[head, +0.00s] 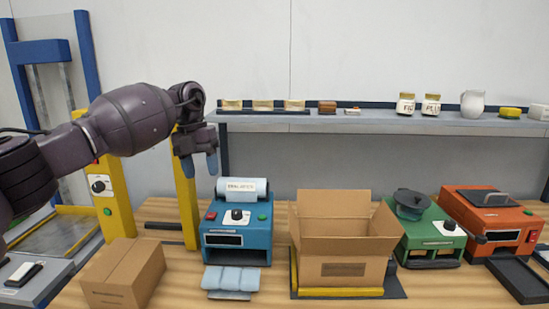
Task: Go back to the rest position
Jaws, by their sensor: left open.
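My left gripper (199,164) is in the head view, at the end of the dark arm that comes in from the left. It is open, points downward and holds nothing. It hangs in the air above and to the left of the blue machine (236,240), in front of a yellow post (187,205). It appears apart from both. My right gripper is not in view.
An open cardboard box (343,268) stands mid-table. A closed box (123,275) is at front left. Green (431,243) and orange (495,215) machines stand at right. A shelf (375,122) with jars runs along the wall.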

